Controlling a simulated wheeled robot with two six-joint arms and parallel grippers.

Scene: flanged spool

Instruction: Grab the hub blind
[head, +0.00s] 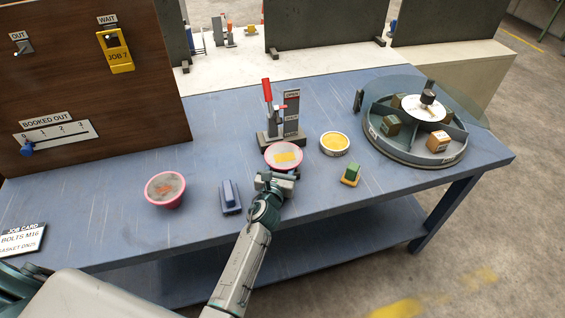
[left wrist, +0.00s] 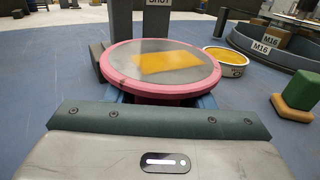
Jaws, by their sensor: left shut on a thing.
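The flanged spool (head: 284,155) has a pink-rimmed round top with a yellow patch and stands on the blue table in front of the clamp. In the left wrist view its wide flange (left wrist: 160,64) fills the upper middle and hides the hub. My left gripper (head: 279,174) reaches in from the near side under the flange. Its blue fingers (left wrist: 160,99) show only partly at the flange's edge. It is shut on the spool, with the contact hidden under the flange. My right gripper is not in view.
Behind stands a red-handled clamp (head: 272,122) with an OPEN/SHUT sign. A yellow-filled tin (head: 334,143) and a green-and-yellow block (head: 351,175) are on the right. A divided turntable (head: 415,152) is farther right. A blue block (head: 230,197) and pink bowl (head: 165,190) are left.

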